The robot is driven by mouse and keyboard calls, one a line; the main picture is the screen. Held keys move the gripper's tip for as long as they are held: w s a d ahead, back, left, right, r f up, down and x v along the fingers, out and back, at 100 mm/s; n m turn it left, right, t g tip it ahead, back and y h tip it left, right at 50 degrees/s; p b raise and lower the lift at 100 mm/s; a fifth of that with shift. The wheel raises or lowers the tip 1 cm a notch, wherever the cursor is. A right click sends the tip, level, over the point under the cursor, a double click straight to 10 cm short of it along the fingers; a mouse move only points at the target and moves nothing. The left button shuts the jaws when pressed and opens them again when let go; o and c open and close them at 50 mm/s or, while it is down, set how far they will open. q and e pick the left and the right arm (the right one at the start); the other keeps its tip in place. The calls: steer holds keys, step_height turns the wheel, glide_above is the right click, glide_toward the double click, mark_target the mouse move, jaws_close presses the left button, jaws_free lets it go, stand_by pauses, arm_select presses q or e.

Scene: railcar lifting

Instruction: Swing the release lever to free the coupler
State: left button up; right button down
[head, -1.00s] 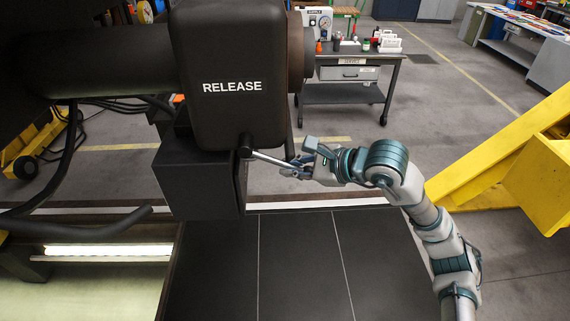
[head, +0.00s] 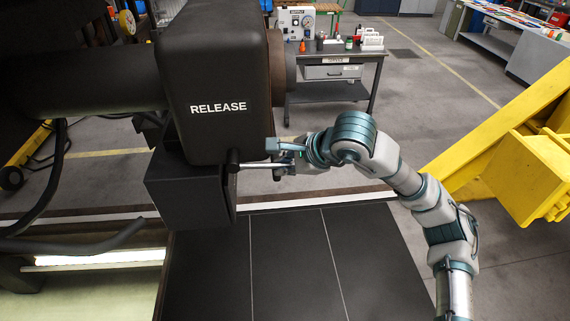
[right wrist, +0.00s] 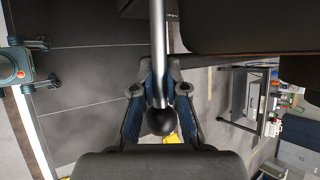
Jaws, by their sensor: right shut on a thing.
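The black coupler (head: 222,80) marked RELEASE stands in the upper left of the head view. The metal release lever (head: 256,165) sticks out to the right from a dark pivot at the coupler's lower edge and lies nearly level. My right gripper (head: 285,160) is shut on the lever near its outer end. In the right wrist view the lever rod (right wrist: 159,60) runs down between the fingers, and its black ball end (right wrist: 160,121) sits between them near the palm.
A yellow frame (head: 530,170) stands at the right, beyond my right arm. A grey cart (head: 330,91) with tools stands behind. Dark floor panels (head: 290,265) lie clear below the arm. Black hoses (head: 75,245) hang at the left.

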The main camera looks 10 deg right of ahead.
steer(key=shift+r, duration=0.15)
steer(key=c, duration=1.2)
jaws_free()
steer(key=shift+w, duration=0.1)
steer(key=shift+a, duration=0.1)
steer(key=v, duration=1.2)
